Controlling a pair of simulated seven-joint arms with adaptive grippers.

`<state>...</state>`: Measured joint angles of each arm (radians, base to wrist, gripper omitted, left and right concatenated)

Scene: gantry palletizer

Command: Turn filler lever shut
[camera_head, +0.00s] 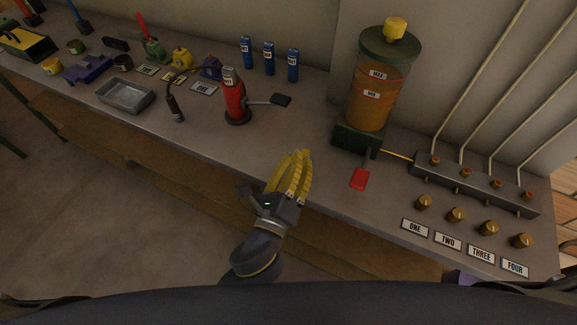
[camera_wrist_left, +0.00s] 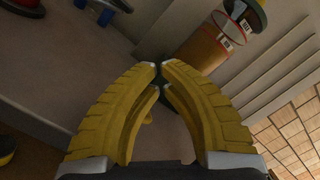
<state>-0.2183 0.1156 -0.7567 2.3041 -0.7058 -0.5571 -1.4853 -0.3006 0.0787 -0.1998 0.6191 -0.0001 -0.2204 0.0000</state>
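The filler is a tall amber cylinder (camera_head: 376,92) with a green lid, yellow knob and dark green base (camera_head: 356,138). Its lever (camera_head: 359,178) has a red paddle that points toward the bench's front edge. My left gripper (camera_head: 299,154), with yellow ribbed fingers, is to the left of the lever at the front edge, apart from it. In the left wrist view my left gripper (camera_wrist_left: 160,68) has its fingertips together with nothing seen between them. The amber cylinder (camera_wrist_left: 204,47) is beyond it; the fingers hide the lever there. My right gripper is not in view.
A manifold (camera_head: 475,184) with pipes stands right of the filler, with several brass knobs (camera_head: 456,214) and number labels (camera_head: 447,241) in front. A red bottle jack (camera_head: 235,100), a metal tray (camera_head: 125,95) and blue cans (camera_head: 269,58) are to the left.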

